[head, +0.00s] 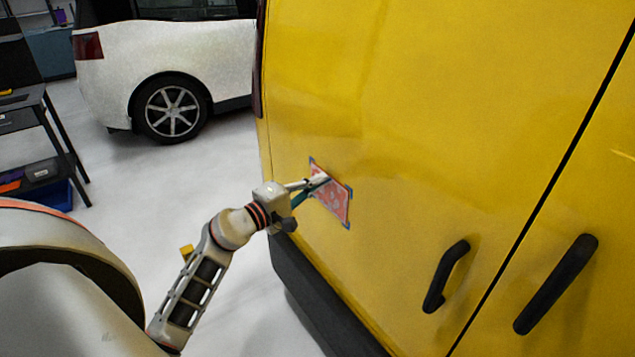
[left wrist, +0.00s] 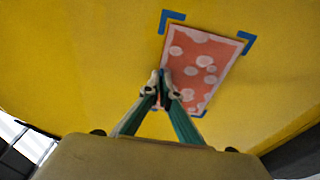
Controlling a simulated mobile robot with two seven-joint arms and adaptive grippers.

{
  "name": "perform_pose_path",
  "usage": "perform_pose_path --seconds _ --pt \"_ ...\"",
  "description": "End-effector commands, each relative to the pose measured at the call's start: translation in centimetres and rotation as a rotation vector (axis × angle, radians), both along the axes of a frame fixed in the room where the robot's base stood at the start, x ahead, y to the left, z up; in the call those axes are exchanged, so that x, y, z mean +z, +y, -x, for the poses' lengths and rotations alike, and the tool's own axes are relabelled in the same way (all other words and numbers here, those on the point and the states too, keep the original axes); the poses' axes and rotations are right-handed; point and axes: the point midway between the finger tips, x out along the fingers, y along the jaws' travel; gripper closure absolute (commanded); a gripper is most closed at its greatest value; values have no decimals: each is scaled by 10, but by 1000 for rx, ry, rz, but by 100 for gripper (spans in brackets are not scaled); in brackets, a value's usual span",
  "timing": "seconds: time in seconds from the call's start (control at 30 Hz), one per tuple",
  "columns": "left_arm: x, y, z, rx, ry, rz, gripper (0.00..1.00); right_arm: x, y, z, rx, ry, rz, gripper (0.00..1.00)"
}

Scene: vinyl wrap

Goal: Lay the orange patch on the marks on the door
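The orange patch (head: 334,198) is a thin pinkish-orange sheet with pale round blotches. It lies over the blue corner marks (head: 346,224) on the yellow van door (head: 400,110), and they frame it closely. In the left wrist view the patch (left wrist: 205,63) shows blue marks (left wrist: 170,18) at its upper corners and below. My left gripper (head: 318,180) is at the patch's left edge, its fingertips (left wrist: 161,82) brought together there, seemingly with the edge between them. The fingers hide that edge and the lower left corner. Whether the whole sheet touches the door cannot be told. My right gripper is out of view.
Two black door handles (head: 446,276) and (head: 556,284) stand out at the lower right. A black bumper (head: 315,300) runs below the door. A white car (head: 165,60) and a dark workbench (head: 30,130) stand at the back left. The floor between is clear.

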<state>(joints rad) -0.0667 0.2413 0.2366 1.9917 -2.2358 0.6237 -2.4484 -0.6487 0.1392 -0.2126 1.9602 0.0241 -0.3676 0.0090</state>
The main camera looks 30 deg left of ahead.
Motion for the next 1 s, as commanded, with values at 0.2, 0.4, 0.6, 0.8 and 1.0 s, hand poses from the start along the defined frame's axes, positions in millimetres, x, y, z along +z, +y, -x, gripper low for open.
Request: perform_pose_path --seconds 0.2,0.4,0.6,0.8,1.0 --pt "0 -1 0 -1 0 1 100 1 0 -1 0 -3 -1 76" --pt "0 -1 0 -2 0 1 80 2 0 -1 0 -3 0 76" --pt "0 0 0 -1 0 1 76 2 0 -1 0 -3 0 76" --pt "0 0 2 -1 1 0 76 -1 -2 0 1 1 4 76" --pt "-1 6 21 0 2 -3 76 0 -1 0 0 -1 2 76"
